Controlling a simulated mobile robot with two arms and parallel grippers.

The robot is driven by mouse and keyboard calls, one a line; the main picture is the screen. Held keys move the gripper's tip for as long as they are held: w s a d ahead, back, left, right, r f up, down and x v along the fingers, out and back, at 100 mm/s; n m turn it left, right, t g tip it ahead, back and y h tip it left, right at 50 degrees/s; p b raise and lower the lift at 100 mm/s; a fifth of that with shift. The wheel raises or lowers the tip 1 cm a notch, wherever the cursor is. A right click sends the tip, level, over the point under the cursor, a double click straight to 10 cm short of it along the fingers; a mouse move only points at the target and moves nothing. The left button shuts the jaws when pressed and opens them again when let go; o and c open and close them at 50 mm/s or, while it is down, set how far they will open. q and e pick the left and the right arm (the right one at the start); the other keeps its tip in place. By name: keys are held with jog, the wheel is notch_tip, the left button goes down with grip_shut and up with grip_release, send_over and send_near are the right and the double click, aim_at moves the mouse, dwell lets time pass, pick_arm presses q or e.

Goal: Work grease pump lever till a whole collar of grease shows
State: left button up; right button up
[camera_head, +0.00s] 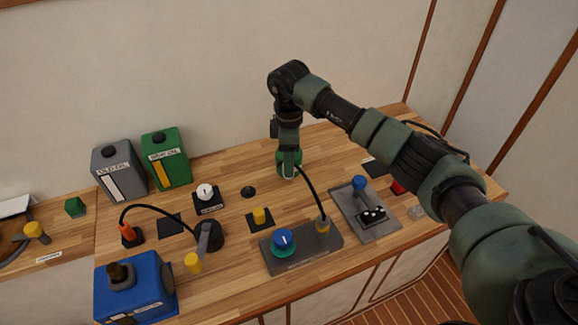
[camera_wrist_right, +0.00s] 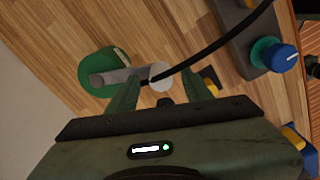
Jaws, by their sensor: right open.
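The grease pump has a round green body (camera_wrist_right: 92,66) and a grey lever ending in a pale round knob (camera_wrist_right: 161,76). In the head view the green pump (camera_head: 283,167) stands near the wall, partly hidden by my right gripper (camera_head: 288,152). My right gripper points down over it. In the wrist view its two fingers are apart, with the lever's knob end showing between them; contact cannot be told. A black hose (camera_head: 308,186) runs from the pump to a brass fitting (camera_head: 323,224) on a grey block (camera_head: 303,252). No grease collar can be made out there. My left gripper is out of view.
A blue knob (camera_head: 284,241) sits on the grey block. A grey tray (camera_head: 352,215) with a blue-topped lever stands right. Grey (camera_head: 115,172) and green (camera_head: 167,160) oil cans, a black lamp-like stand (camera_head: 208,235) and a blue box (camera_head: 137,287) stand left.

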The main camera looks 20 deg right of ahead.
notch_tip(320, 180, up, 5)
jog(key=shift+r+b, duration=0.2)
jog(key=shift+b, duration=0.4)
